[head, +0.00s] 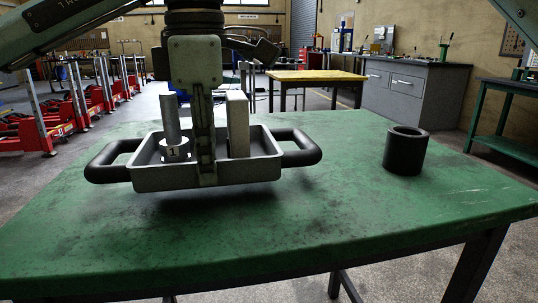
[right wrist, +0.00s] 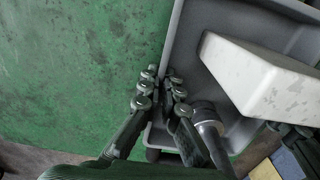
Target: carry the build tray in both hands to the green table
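The build tray (head: 250,173), grey with black handles at its left and right ends, is level over the green table (head: 360,215). I cannot tell whether it touches the top. It holds a steel cylinder (head: 170,118) on a base marked 1 and a pale block (head: 238,128); the block also shows in the right wrist view (right wrist: 265,85). My left gripper (head: 207,170) points down at the middle of the tray's near wall and appears shut on it. My right gripper (right wrist: 162,80) has its fingers on both sides of a tray wall, closed on it; in the head view it is mostly hidden.
A black hollow cylinder (head: 406,151) stands on the green table, right of the tray. The table's front and right are otherwise clear. Behind are a yellow-topped table (head: 315,76), a grey drawer bench (head: 415,92) and red jacks (head: 40,125) on the left.

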